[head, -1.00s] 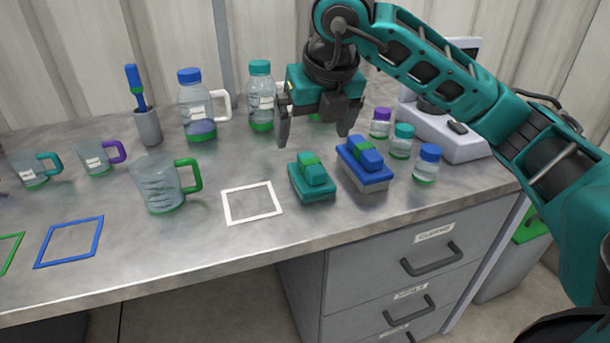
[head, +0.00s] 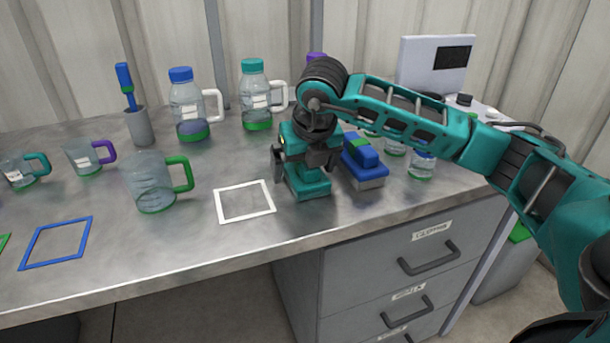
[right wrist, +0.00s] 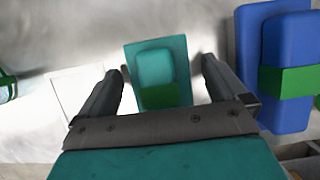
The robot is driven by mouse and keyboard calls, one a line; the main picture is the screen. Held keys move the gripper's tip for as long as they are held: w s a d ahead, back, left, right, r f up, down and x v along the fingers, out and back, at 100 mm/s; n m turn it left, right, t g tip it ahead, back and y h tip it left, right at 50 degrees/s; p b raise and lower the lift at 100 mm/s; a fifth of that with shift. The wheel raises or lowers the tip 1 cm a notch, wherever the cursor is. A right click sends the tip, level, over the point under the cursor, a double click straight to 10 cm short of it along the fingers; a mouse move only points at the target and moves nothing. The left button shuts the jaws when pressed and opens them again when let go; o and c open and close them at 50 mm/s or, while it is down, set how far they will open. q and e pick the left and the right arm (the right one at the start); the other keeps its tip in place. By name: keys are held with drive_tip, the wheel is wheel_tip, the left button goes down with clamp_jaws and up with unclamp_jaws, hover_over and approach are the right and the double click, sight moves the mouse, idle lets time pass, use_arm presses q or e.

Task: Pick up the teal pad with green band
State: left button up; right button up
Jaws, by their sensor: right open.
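The teal pad with green band (head: 308,185) lies on the metal bench, partly hidden under my right gripper in the head view. In the right wrist view the teal pad (right wrist: 157,66) shows between the two fingers, with its green band (right wrist: 158,96) nearer the palm. My right gripper (head: 306,172) points down over the pad, its fingers on either side of it. The right gripper (right wrist: 162,78) is open, and no grip on the pad shows. My left gripper is not in view.
A blue pad with green band (head: 364,165) lies close on the right. A white square outline (head: 244,201) is on the left, with a green-handled beaker (head: 152,184) beyond it. Small capped jars (head: 422,160) stand behind the blue pad. The bench front is clear.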

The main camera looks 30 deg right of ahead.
drive_tip(key=shift+c, duration=0.3)
drive_tip(key=c, duration=1.1)
drive_tip(key=shift+o, duration=0.2)
drive_tip(key=shift+r, duration=0.1)
wheel_tip(320, 180, up, 20)
drive_tip(key=p, duration=0.3)
